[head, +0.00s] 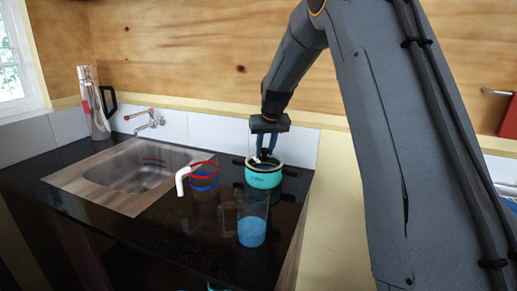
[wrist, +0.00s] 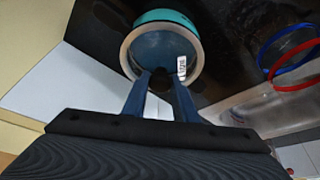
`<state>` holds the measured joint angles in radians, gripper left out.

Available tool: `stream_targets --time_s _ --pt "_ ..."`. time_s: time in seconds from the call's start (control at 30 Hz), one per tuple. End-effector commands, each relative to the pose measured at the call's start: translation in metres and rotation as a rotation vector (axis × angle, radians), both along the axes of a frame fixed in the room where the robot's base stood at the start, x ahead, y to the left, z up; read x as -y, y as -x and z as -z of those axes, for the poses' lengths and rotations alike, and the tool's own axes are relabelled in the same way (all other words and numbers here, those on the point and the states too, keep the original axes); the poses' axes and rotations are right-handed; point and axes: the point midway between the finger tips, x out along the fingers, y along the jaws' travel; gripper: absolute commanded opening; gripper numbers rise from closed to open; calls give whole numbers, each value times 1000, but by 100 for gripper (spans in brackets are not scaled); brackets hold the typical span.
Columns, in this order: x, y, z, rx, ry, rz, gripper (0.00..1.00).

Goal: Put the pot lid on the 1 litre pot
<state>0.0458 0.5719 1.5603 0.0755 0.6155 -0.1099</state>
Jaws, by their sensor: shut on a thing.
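The turquoise pot (head: 264,179) stands on the black counter, right of the sink, with dark side handles. It also shows in the wrist view (wrist: 163,15). My gripper (head: 264,153) is directly over the pot, pointing down. In the wrist view my gripper (wrist: 160,82) has its blue fingers closed around a dark knob, which I take as the pot lid's. The lid (wrist: 158,50) looks bluish inside a pale ring, with a small white label. It lines up closely with the pot's opening. I cannot tell whether it rests on the rim or hovers just above.
A clear jug (head: 252,231) with blue liquid stands in front of the pot. Red and blue rings with a white bent handle (head: 182,181) are left of it. The sink (head: 130,178) lies further left, with a tall flask (head: 95,105) behind. The wall is close behind.

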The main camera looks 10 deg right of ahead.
Motion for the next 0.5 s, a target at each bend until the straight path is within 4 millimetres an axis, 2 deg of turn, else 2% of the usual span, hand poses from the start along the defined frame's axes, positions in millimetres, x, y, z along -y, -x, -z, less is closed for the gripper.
stream_targets --time_s 0.13,0.17,0.27,0.5 --pt "0 0 -1 1 0 0 0" --pt "0 0 -1 1 0 0 31" --pt "0 0 0 1 0 0 48" --pt "0 0 0 0 0 0 48"
